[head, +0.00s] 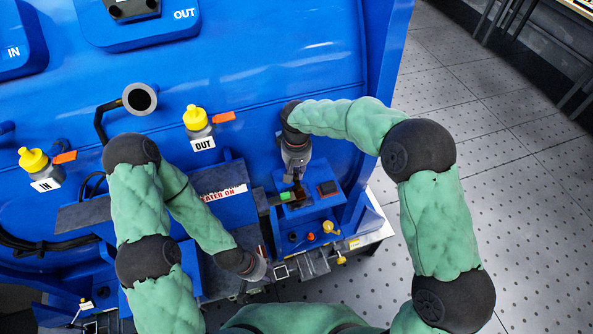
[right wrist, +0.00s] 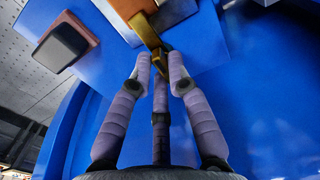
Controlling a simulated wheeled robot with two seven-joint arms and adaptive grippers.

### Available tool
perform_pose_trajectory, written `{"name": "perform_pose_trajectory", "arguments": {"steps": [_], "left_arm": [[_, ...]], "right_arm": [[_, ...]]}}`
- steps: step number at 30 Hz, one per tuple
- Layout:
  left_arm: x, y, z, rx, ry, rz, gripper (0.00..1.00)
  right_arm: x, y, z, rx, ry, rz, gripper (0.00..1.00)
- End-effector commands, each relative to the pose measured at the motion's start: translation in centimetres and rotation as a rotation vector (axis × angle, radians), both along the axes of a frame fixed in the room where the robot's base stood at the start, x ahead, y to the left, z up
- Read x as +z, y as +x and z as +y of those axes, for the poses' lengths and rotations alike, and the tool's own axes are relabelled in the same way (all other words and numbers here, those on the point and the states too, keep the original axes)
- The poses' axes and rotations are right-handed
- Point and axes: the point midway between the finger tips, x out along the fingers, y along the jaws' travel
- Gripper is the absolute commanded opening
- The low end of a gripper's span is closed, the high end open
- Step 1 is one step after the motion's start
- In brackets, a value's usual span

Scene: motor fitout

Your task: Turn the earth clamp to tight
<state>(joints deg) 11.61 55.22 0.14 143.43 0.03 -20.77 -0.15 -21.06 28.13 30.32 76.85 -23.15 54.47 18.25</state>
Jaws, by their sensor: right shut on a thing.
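My right gripper (head: 297,184) reaches down onto the blue panel box at the lower right of the motor. In the right wrist view my right gripper (right wrist: 160,66) is shut on the brass-coloured lever (right wrist: 149,34), which I take to be the earth clamp. The fingertips hide its near end. In the head view the lever is mostly hidden by the gripper, beside a green piece (head: 286,197). I cannot tell from its angle how tight it is. My left gripper (head: 262,284) hangs low near the front edge, and its fingers are too small to read.
A black block on a red-brown base (head: 328,188) sits just right of the lever. A yellow knob (head: 328,226) stands on the panel below. Yellow-capped valves (head: 195,117) with orange handles stand on the blue casing. Open grey floor (head: 500,180) lies to the right.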

Motion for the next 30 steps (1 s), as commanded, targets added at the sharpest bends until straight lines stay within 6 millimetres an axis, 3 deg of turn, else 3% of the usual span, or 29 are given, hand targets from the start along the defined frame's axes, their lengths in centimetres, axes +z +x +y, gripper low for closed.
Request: {"name": "perform_pose_trajectory", "arguments": {"steps": [10, 11, 12, 13, 23, 30], "left_arm": [[0.0, 0.0, 0.0, 0.000, 0.000, 0.000, 0.40], [0.0, 0.0, 0.0, 0.000, 0.000, 0.000, 0.40], [0.0, 0.0, 0.0, 0.000, 0.000, 0.000, 0.40], [0.0, 0.0, 0.0, 0.000, 0.000, 0.000, 0.40], [0.0, 0.0, 0.0, 0.000, 0.000, 0.000, 0.40], [0.0, 0.0, 0.0, 0.000, 0.000, 0.000, 0.40]], "right_arm": [[-0.1, -0.1, 0.0, 0.000, -0.001, 0.002, 0.00], [-0.1, -0.1, 0.0, 0.000, -0.001, 0.002, 0.27], [-0.1, -0.1, 0.0, 0.000, -0.001, 0.002, 0.38], [-0.1, -0.1, 0.0, 0.000, -0.001, 0.002, 0.42], [0.1, 0.0, 0.0, 0.000, 0.000, 0.000, 0.42], [2.7, 0.1, 0.1, 0.000, 0.001, -0.004, 0.42]]}}
